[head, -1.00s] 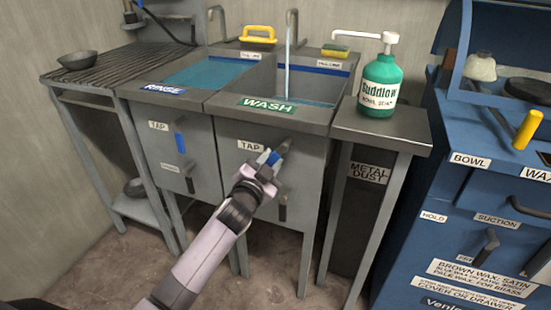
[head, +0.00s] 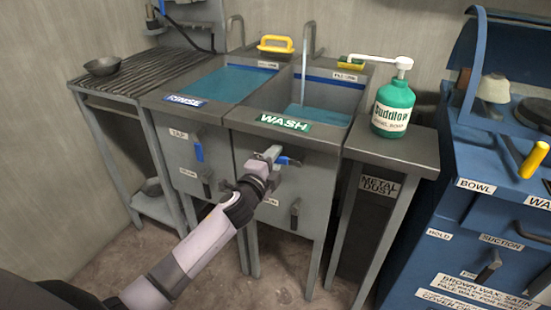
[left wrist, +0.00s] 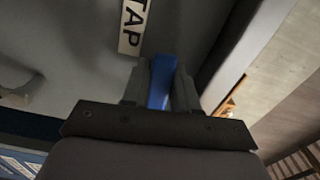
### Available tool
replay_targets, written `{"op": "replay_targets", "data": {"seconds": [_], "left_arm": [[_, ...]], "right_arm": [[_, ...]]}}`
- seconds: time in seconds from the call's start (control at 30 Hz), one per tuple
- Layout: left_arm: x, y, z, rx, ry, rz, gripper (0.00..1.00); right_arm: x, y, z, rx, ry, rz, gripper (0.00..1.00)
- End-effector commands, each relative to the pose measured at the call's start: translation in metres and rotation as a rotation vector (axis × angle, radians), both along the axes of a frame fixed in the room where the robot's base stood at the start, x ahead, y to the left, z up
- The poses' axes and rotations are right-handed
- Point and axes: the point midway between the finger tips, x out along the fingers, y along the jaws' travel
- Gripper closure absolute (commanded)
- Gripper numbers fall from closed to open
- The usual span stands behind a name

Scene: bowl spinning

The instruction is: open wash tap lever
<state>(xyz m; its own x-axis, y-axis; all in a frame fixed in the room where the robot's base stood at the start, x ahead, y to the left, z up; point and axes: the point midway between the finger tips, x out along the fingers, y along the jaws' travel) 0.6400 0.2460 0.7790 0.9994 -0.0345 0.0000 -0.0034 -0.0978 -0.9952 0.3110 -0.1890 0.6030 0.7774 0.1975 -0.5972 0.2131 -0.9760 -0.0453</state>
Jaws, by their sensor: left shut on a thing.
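The wash basin (head: 322,160) stands in the middle of the head view, with a green WASH label (head: 284,122) on its rim. Its blue tap lever (head: 291,161) sticks out sideways to the right on the basin's front. My left gripper (head: 274,157) is shut on this lever. In the left wrist view the blue lever (left wrist: 162,84) sits between the two dark fingers, beside the TAP label (left wrist: 132,27). A thin stream of water (head: 303,83) falls from the wash spout into the basin. My right gripper is not in view.
The rinse basin (head: 190,130) is to the left, its blue tap lever (head: 198,148) hanging down. A drain handle (head: 295,214) sits below the wash tap. A green soap bottle (head: 393,106) stands on the side table at right, beside the blue bench (head: 480,160).

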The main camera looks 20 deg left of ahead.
Motion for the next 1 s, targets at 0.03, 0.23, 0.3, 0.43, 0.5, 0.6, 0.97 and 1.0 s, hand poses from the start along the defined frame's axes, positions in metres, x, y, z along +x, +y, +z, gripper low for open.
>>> {"op": "replay_targets", "data": {"seconds": [0.03, 0.23, 0.3, 0.43, 0.5, 0.6, 0.97, 1.0], "left_arm": [[0.0, 0.0006, 0.0028, 0.026, 0.0, 0.001, 1.0], [0.0, 0.001, 0.0061, 0.089, -0.002, 0.002, 1.0], [0.0, 0.001, 0.0066, 0.101, -0.002, 0.002, 1.0], [0.0, 0.0008, 0.0072, 0.115, -0.003, 0.002, 1.0], [0.0001, 0.0008, 0.0073, 0.119, -0.004, 0.002, 1.0], [0.0001, 0.0008, 0.0073, 0.121, -0.004, 0.002, 1.0], [0.0001, 0.0007, 0.0077, 0.119, -0.005, 0.001, 0.51], [0.0001, 0.0007, 0.0077, 0.118, -0.005, 0.001, 0.51]], "right_arm": [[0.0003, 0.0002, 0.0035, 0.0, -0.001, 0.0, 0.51], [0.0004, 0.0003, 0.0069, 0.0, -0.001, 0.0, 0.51], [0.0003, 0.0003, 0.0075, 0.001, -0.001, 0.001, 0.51], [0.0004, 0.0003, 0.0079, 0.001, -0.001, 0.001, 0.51], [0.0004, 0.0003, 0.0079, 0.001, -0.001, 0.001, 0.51], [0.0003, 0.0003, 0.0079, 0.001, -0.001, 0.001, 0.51], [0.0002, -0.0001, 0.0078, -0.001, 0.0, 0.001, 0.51], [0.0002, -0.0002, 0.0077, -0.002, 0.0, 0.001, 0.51]]}}
